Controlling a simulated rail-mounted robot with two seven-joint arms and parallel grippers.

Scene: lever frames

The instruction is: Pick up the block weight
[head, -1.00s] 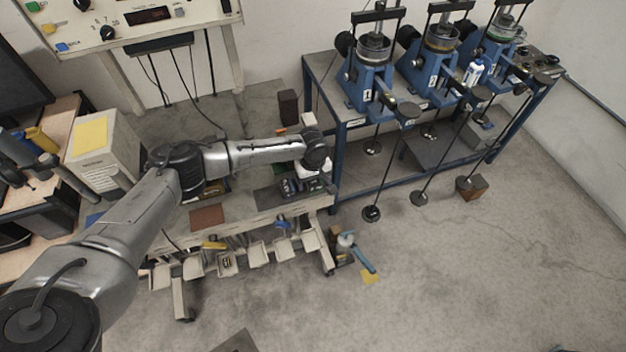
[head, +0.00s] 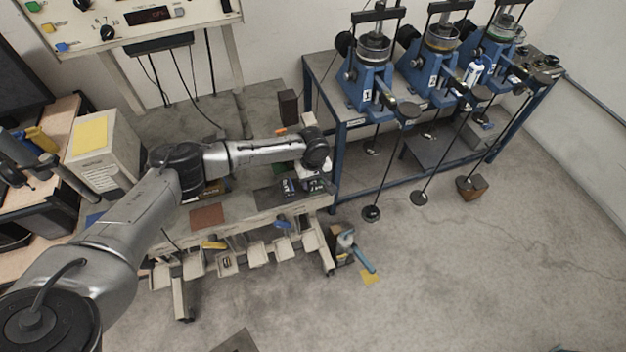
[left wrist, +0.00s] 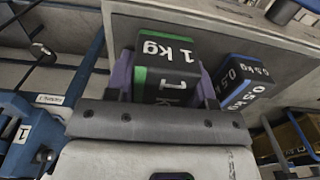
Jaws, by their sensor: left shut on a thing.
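My left gripper (left wrist: 162,85) is shut on a dark block weight marked 1 kg (left wrist: 168,58) with a green band. The block is between the purple finger pads in the left wrist view. Another dark block (left wrist: 240,82), marked 0.5 with a blue band, stands beside it to the right, apart from the gripper. In the head view my left arm reaches over the low grey bench, and its wrist hides most of the gripper. I cannot tell whether the held block touches the surface below. My right gripper is not in view.
A blue-framed table (head: 338,128) with several blue lever devices (head: 368,88) and hanging rods stands right of the bench. Small bins (head: 256,252) hang along the bench front. A brown plate (head: 207,217) lies on the bench. The floor at lower right is clear.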

